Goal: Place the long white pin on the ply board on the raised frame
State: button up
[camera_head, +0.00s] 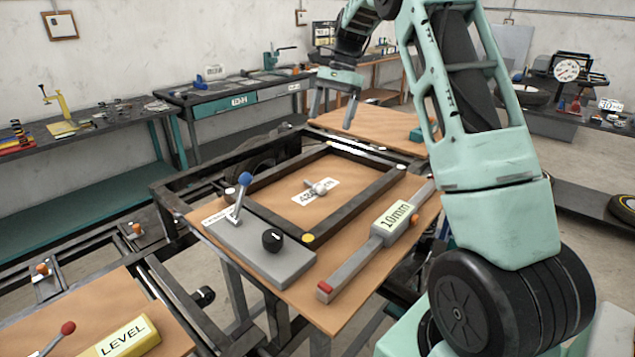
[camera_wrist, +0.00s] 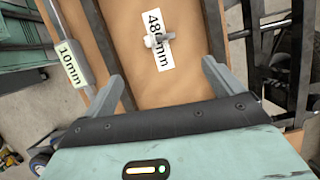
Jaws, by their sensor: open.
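My gripper (camera_head: 332,115) is open and empty, its fingers pointing down above the far side of the ply board. In the wrist view, the gripper (camera_wrist: 162,70) shows its two fingers apart, with nothing between them. A small whitish pin-like piece (camera_head: 318,187) lies on a white "48…mm" label inside the dark rectangular frame; it also shows in the wrist view (camera_wrist: 158,40), beyond the fingertips. A long white strip (camera_head: 345,149) shows along the frame's far side; I cannot tell whether it is a loose pin. The ply board (camera_head: 345,232) sits on a raised dark metal frame (camera_head: 168,194).
A grey lever box (camera_head: 262,252) with blue and black knobs stands on the board's near left. A grey "10mm" bar (camera_head: 365,258) lies along the right edge. A second ply board (camera_head: 370,126) lies behind. A yellow "LEVEL" block (camera_head: 125,340) is at lower left.

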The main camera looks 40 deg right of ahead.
jog(key=p, duration=0.4)
send_near(313, 184)
jog(key=x, duration=0.2)
jog(key=shift+f, duration=0.3)
jog(key=p+x, duration=0.3)
jog(key=x, duration=0.1)
jog(key=shift+s+a+f, duration=0.1)
jog(key=shift+a+f, duration=0.2)
jog(key=shift+f, duration=0.25)
jog(key=c, duration=1.2)
jog(key=shift+o, duration=0.2)
